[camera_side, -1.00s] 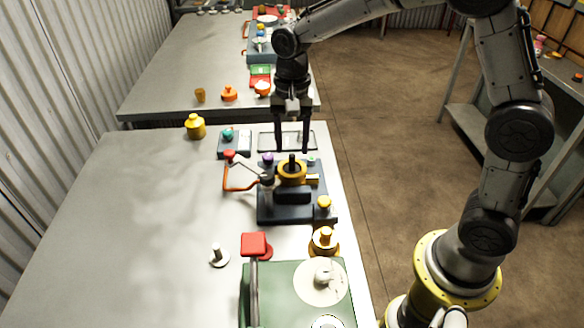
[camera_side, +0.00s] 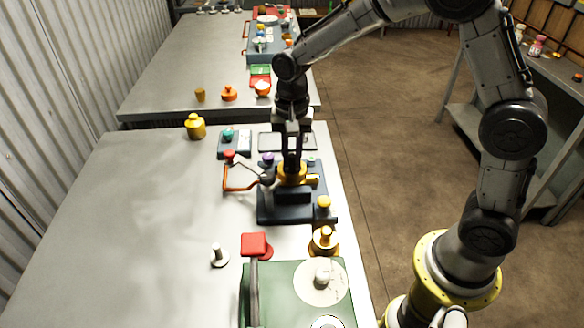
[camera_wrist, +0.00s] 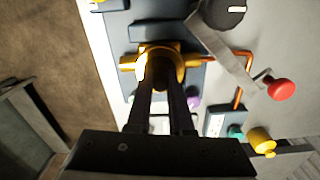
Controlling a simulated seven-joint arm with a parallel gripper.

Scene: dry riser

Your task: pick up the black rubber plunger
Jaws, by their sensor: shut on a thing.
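My gripper (camera_side: 292,170) points straight down over the dark blue base (camera_side: 290,213) on the grey table. It is shut on the black rubber plunger (camera_wrist: 160,70), which stands in a yellow ring-shaped collar (camera_side: 292,179). In the side view the fingers largely hide the plunger. In the wrist view my gripper (camera_wrist: 161,78) has both dark fingers reaching into the yellow collar (camera_wrist: 179,62), with the plunger's dark top between the tips. The plunger still sits inside the collar.
A red-knobbed lever (camera_side: 238,172) is close to the left of my gripper. A yellow knob (camera_side: 324,202) stands at the base's front right, with a brass plunger-like piece (camera_side: 325,240) nearer. A green board (camera_side: 284,283) lies in front. The table's left side (camera_side: 120,220) is clear.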

